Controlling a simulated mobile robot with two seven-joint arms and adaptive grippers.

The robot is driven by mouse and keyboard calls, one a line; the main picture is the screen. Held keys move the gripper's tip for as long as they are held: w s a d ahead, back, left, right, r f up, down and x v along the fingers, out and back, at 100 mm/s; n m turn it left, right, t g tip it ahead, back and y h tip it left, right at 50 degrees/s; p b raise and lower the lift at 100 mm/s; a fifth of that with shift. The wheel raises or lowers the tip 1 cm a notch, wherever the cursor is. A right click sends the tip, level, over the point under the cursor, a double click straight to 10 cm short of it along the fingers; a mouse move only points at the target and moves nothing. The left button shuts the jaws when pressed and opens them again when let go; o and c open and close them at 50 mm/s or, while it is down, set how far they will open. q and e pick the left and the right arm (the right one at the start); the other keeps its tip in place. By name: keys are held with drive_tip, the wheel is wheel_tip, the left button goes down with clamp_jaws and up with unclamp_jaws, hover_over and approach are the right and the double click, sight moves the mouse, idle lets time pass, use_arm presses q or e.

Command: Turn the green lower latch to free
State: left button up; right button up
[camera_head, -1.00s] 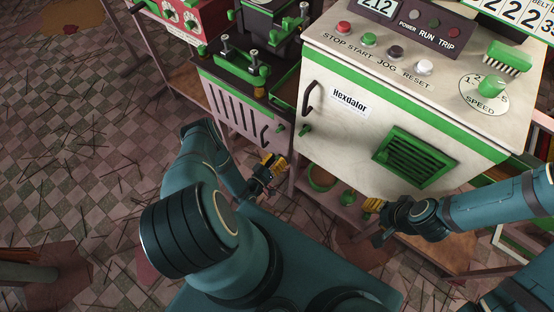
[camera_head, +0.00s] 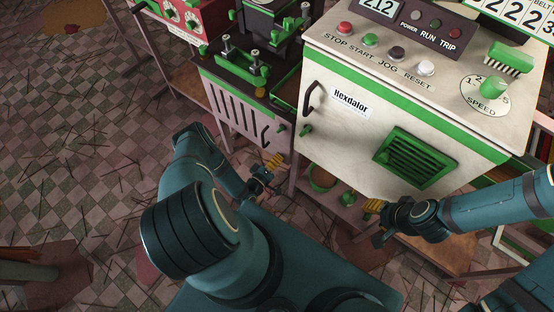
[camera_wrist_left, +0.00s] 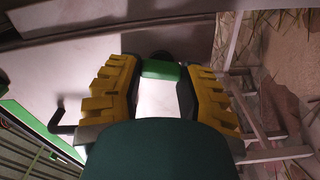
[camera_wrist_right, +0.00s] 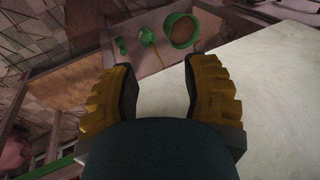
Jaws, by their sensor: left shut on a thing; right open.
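The green lower latch (camera_wrist_left: 160,70) shows in the left wrist view on a pale door panel, in front of a dark round base. My left gripper (camera_head: 275,161) is shut on it, with a yellow-padded finger touching each side in the left wrist view (camera_wrist_left: 161,82). Another green latch (camera_head: 280,128) sits higher on that door's right side. My right gripper (camera_head: 372,206) is open and empty in front of the white machine; its fingers are wide apart in the right wrist view (camera_wrist_right: 160,80).
The white machine (camera_head: 335,135) stands right of the slatted door, with a dark handle (camera_head: 312,97), a green latch (camera_head: 305,131) and a green vent (camera_head: 414,157). A green pot (camera_wrist_right: 181,31) stands on a low shelf beneath. Open floor (camera_head: 70,170) lies left.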

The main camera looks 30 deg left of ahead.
sight(282, 142)
use_arm(q)
drive_tip(key=shift+n, duration=0.4)
drive_tip(key=o, duration=1.2)
wheel_tip(282, 142, up, 10)
drive_tip(key=shift+r, duration=0.1)
drive_tip(key=shift+c, duration=0.3)
